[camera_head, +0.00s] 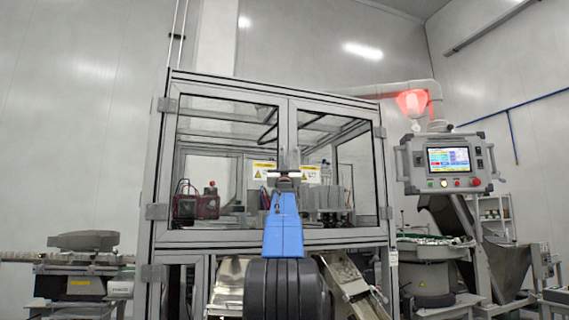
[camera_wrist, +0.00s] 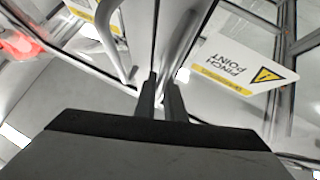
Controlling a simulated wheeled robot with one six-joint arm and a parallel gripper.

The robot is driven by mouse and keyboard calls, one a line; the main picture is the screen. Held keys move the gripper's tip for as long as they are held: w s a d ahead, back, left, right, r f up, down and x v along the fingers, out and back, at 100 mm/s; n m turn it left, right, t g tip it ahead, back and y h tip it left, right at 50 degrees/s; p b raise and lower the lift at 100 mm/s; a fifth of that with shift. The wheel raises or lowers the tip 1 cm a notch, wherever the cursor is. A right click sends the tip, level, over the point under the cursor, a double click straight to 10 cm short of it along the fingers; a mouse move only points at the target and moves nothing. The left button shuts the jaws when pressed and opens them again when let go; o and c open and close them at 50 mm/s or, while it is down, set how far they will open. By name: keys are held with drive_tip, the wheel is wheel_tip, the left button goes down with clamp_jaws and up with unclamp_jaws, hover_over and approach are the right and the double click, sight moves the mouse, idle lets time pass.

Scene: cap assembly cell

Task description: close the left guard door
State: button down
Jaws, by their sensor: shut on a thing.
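The left guard door (camera_head: 228,232) is a clear panel in a grey metal frame on the front of the cell. It looks about flush with the cell front, but I cannot tell whether a small gap is left at its inner edge. Its upright bar handle (camera_wrist: 196,38) runs down between my fingertips in the wrist view. My gripper (camera_head: 289,173) is shut on this handle; in the wrist view its dark fingers (camera_wrist: 161,98) hide part of it. A yellow and white pinch-point sign (camera_wrist: 240,68) is on the door beside the handle. It also shows in the head view (camera_head: 263,170).
The right guard door (camera_head: 340,235) stands beside it, with its own handle (camera_wrist: 108,38) close to my fingers. A control panel (camera_head: 447,163) hangs at the right, below a red lamp (camera_head: 411,103). Feeder machines flank the cell at left (camera_head: 84,265) and right (camera_head: 432,250).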

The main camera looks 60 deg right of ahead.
drive_tip(key=shift+w+d+f, duration=0.15)
drive_tip(key=c, duration=1.8)
unclamp_jaws()
drive_tip(key=shift+c, duration=0.2)
drive_tip(key=shift+f, duration=0.2)
drive_tip(key=shift+a+f, duration=0.2)
drive_tip(key=v, duration=1.6)
drive_tip(key=shift+s+a, duration=0.25)
drive_tip(key=shift+s, duration=0.2)
